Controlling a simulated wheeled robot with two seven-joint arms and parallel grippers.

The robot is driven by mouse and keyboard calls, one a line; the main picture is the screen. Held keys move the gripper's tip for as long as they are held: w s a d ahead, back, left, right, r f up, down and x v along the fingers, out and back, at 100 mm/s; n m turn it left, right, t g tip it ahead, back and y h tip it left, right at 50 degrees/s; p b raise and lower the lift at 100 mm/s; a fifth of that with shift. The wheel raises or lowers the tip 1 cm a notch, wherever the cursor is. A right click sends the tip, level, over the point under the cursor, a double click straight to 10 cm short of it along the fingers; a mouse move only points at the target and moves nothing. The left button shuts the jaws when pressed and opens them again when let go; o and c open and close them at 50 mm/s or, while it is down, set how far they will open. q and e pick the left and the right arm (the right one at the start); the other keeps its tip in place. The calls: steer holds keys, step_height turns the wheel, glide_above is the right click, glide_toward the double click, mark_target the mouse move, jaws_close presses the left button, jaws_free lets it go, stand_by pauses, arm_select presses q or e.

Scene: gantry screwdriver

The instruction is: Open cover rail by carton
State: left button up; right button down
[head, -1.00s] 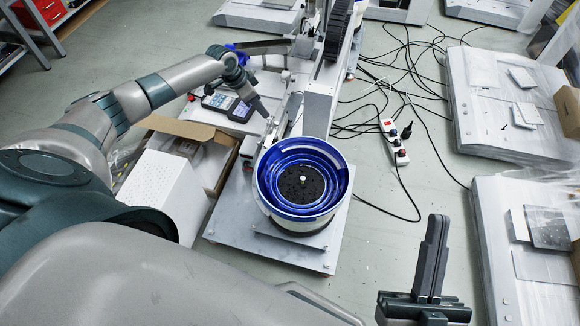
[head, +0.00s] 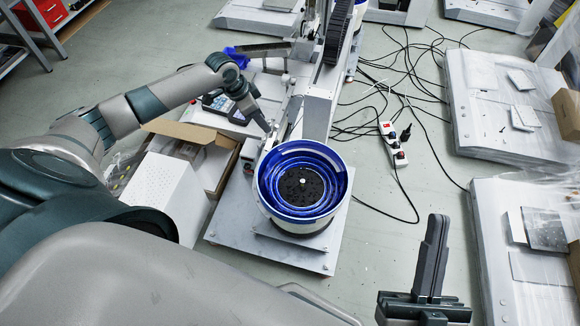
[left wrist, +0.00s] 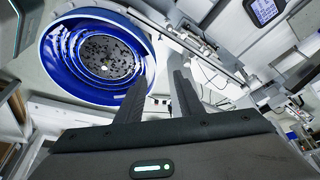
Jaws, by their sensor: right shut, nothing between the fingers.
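The open brown carton (head: 187,130) stands left of the machine in the head view, partly behind a white box. A narrow metal rail assembly (head: 274,137) runs beside the blue bowl feeder, on the carton side; I cannot tell its cover apart clearly. My left gripper (head: 267,127) points down at this rail, just above the bowl. In the left wrist view its two fingers (left wrist: 161,75) stand apart with nothing between them. The rail (left wrist: 190,45) shows beyond the fingertips; contact cannot be told. My right gripper (head: 432,255) is shut and empty at the lower right.
The blue bowl feeder (head: 302,180) stands close to the left gripper. A white perforated box (head: 165,195) is beside the carton. A handheld panel (head: 228,107) lies behind the left wrist. Cables and a power strip (head: 393,143) lie on the floor to the right.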

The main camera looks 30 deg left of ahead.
arm_select(q)
steer(key=s+d+f, duration=0.4)
steer(key=s+d, duration=0.4)
steer(key=d, duration=0.1)
steer(key=s+d+f, duration=0.3)
steer(key=s+d, duration=0.5)
steer(key=d, duration=0.2)
steer(key=shift+s+d+f+h+p, duration=0.15)
steer(key=shift+f+h+p, duration=0.15)
steer(key=shift+f+p, duration=0.1)
